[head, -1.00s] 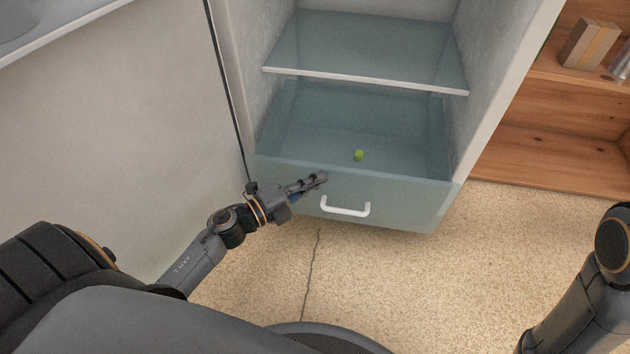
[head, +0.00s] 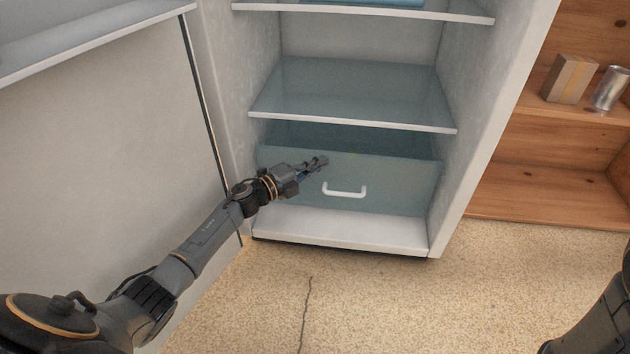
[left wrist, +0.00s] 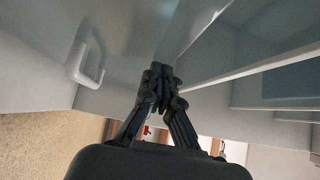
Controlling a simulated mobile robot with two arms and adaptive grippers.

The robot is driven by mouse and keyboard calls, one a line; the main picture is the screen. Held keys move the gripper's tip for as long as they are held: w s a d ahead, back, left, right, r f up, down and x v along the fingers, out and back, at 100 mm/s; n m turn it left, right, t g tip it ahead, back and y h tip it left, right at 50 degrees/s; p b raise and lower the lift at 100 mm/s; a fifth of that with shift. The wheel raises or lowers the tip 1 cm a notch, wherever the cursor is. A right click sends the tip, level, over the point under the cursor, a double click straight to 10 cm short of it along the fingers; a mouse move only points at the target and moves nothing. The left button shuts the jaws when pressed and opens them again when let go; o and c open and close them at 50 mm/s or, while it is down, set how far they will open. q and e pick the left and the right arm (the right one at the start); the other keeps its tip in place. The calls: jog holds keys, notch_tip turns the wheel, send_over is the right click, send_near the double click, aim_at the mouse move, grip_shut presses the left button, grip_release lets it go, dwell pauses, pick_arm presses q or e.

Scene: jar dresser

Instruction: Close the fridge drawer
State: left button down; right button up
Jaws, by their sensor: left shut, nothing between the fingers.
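The fridge drawer (head: 398,186) is a bluish translucent front with a white handle (head: 345,191), at the bottom of the open fridge. Its front now stands back behind the fridge's white bottom edge. A narrow dark opening shows above the front, under the lowest shelf. My left gripper (head: 322,161) is shut and empty, at the upper part of the drawer front, above and left of the handle. In the left wrist view the gripper (left wrist: 160,80) lies close against the drawer front, with the handle (left wrist: 85,63) at the upper left. Whether the fingertips touch it I cannot tell.
The open fridge door (head: 110,120) stands at the left, beside my left arm. A glass shelf (head: 350,90) lies above the drawer. A wooden shelf unit (head: 560,190) at the right holds a box (head: 569,79) and a can (head: 609,89). The floor (head: 390,300) in front is clear.

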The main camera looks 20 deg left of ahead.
pick_arm(q)
jog(key=shift+w+a+r, duration=0.1)
jog(key=shift+w+a, duration=0.2)
jog(key=shift+w, duration=0.3)
jog(key=shift+w+a+r, duration=0.1)
jog(key=shift+w+a, duration=0.15)
jog(key=shift+w, duration=0.35)
